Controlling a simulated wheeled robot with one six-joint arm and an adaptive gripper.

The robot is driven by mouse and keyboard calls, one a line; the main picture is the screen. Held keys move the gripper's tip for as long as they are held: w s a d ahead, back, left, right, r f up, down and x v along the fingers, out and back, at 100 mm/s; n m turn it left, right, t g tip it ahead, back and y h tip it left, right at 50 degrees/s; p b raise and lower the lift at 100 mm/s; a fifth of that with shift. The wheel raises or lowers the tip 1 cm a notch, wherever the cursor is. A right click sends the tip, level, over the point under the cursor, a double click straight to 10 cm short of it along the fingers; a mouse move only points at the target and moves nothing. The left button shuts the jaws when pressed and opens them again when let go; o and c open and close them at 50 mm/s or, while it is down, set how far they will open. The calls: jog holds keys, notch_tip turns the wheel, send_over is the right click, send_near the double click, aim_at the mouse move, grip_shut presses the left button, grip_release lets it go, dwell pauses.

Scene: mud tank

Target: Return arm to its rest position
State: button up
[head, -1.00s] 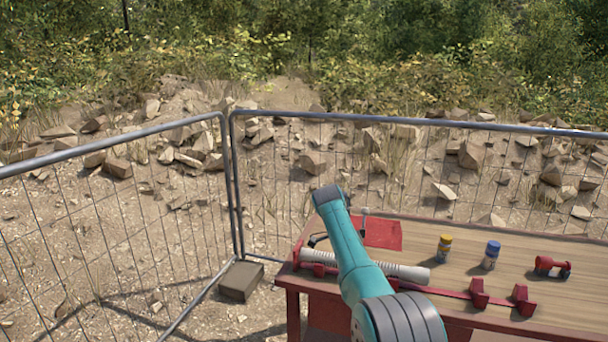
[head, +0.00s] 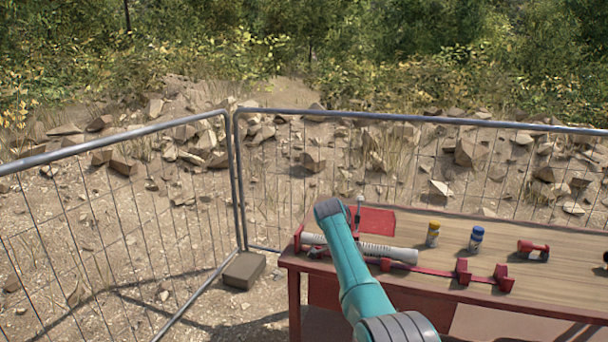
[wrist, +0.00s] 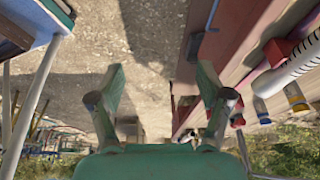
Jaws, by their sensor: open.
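My arm (head: 352,262) shows in the head view as a teal link with grey joints, reaching up in front of the bench. My gripper is not visible in the head view. In the wrist view my gripper (wrist: 160,98) has two green fingers spread wide apart, with nothing between them. Sandy ground shows beyond the fingers. The bench's red edge (wrist: 214,40) runs along the right of that view, apart from the left finger.
The wooden bench (head: 560,272) holds a ribbed white hose (head: 385,252), a red mat (head: 375,220), a yellow-capped jar (head: 433,234), a blue-capped jar (head: 477,239), a red fitting (head: 533,250) and a red rail (head: 430,270). A wire fence (head: 237,180) stands behind; a block (head: 243,270) sits at its foot.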

jog(key=s+d+f+n+t+y, duration=0.1)
jog(key=s+f+n+t, duration=0.2)
jog(key=f, duration=1.2)
jog(key=s+d+f+n+t+y, duration=0.1)
jog(key=s+f+n, duration=0.3)
jog(key=f, duration=1)
jog(key=s+f+n+t, duration=0.15)
jog(key=s+f, duration=0.25)
jog(key=s, duration=0.4)
jog(key=s+d+f+n+t+y, duration=0.15)
jog(key=s+f, duration=0.25)
jog(key=s, duration=0.4)
jog(key=s+f+n+t, duration=0.1)
jog(key=s+f+n, duration=0.1)
jog(key=s+f, duration=0.4)
jog(key=s+r+n+t, duration=0.2)
jog(key=s+r, duration=0.4)
jog(key=s, duration=0.7)
jog(key=s+r+n+t, duration=0.25)
jog(key=s+r, duration=0.35)
jog(key=s, duration=0.7)
jog(key=s+r+n+t, duration=0.1)
jog(key=s+r, duration=0.5)
jog(key=r, duration=0.6)
jog(key=s+r+n+t, duration=0.2)
jog(key=s+r, duration=0.5)
jog(key=r, duration=0.6)
jog(key=shift+d+r+n+y, duration=0.15)
jog(key=shift+d+n+y, duration=0.2)
jog(key=shift+n, duration=0.4)
